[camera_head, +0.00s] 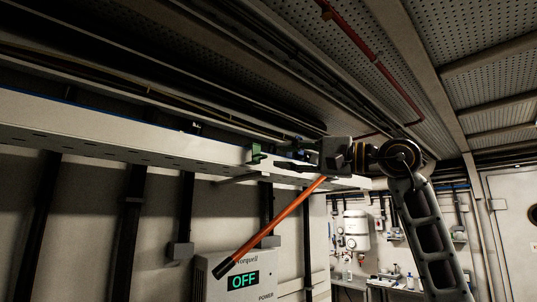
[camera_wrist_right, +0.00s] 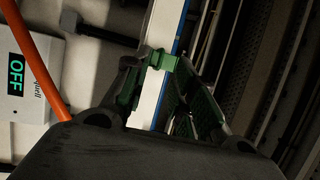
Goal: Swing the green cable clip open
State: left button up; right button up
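The green cable clip (camera_head: 254,154) sits on the side of the long white overhead beam, near its right end. It also shows in the right wrist view (camera_wrist_right: 160,59), ahead of my fingertips. My right gripper (camera_head: 281,152) reaches in from the right along the beam, just right of the clip. In the right wrist view its two fingers (camera_wrist_right: 156,78) stand apart, with the white beam visible between them. The fingertips are very close to the clip; I cannot tell whether they touch it. My left gripper is not in view.
The perforated white beam (camera_head: 100,137) runs across the left. A white box with an OFF display (camera_head: 242,281) stands below. Dark vertical posts line the wall. A red pipe (camera_head: 380,68) runs along the ceiling.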

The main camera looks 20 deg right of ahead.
aim_at(265, 156)
jog(key=p+x, duration=0.1)
jog(key=x, duration=0.4)
jog(key=shift+w+a, duration=0.1)
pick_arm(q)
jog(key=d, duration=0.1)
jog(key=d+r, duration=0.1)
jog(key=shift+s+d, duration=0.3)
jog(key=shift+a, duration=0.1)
pick_arm(e)
grip_shut()
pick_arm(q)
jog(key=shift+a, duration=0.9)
